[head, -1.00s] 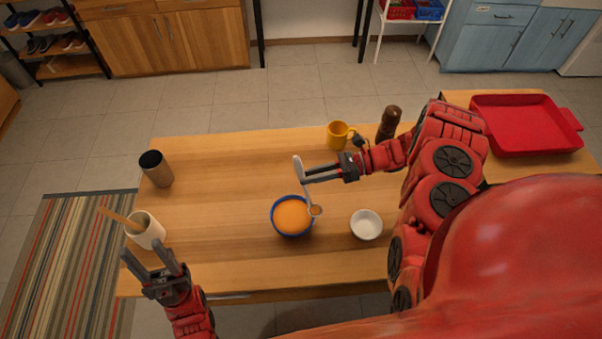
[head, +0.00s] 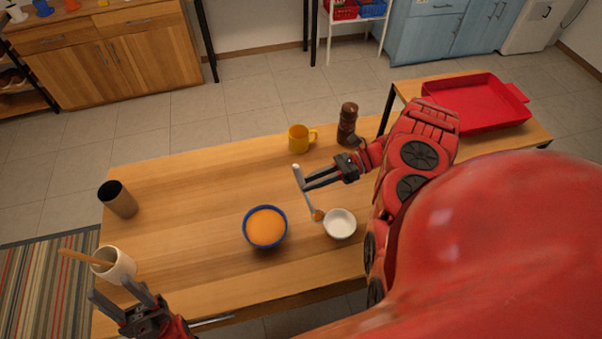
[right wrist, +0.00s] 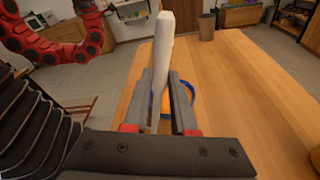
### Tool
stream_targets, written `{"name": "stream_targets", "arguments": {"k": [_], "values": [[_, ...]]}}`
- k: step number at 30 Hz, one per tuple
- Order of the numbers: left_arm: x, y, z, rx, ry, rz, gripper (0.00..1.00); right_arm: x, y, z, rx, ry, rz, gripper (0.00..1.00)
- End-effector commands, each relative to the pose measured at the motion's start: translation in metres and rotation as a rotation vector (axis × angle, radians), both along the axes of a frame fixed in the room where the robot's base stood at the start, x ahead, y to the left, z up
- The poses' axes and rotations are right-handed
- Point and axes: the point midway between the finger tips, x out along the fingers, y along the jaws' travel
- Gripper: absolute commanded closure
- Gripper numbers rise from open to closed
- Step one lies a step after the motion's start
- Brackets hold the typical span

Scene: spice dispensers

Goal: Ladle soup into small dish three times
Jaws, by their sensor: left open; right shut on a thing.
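A blue bowl (head: 265,245) of orange soup (head: 265,226) stands near the table's middle. A small white dish (head: 340,224) stands to its right and looks empty. My right gripper (head: 306,186) is shut on the ladle (head: 309,201), whose pale handle (right wrist: 163,50) rises between the fingers in the right wrist view. The ladle's head (head: 318,215) shows orange and is between bowl and dish, close to the dish's left rim. My left gripper (head: 121,297) is open and empty at the table's front left corner. The bowl is partly hidden behind my fingers in the right wrist view.
A white crock with a wooden utensil (head: 114,265) stands by my left gripper, with a dark-topped tumbler (head: 118,199) behind it. A yellow mug (head: 299,139) and a brown mill (head: 347,123) stand at the back. A red tray (head: 475,102) lies on the side table. The table's left middle is clear.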

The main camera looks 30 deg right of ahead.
Motion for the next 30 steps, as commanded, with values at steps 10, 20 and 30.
{"name": "stream_targets", "arguments": {"k": [10, 20, 30], "values": [[0.0, 0.0, -0.01, 0.0, 0.0, 0.0, 0.51, -0.015, -0.027, -0.001, 0.001, 0.0, -0.003, 1.0], [0.0, 0.0, -0.021, 0.0, 0.0, 0.0, 0.51, -0.027, -0.05, -0.001, 0.0, 0.0, -0.002, 1.0], [0.0, 0.0, -0.021, 0.0, 0.0, 0.0, 0.51, -0.03, -0.054, 0.0, 0.001, 0.0, -0.003, 1.0]]}}
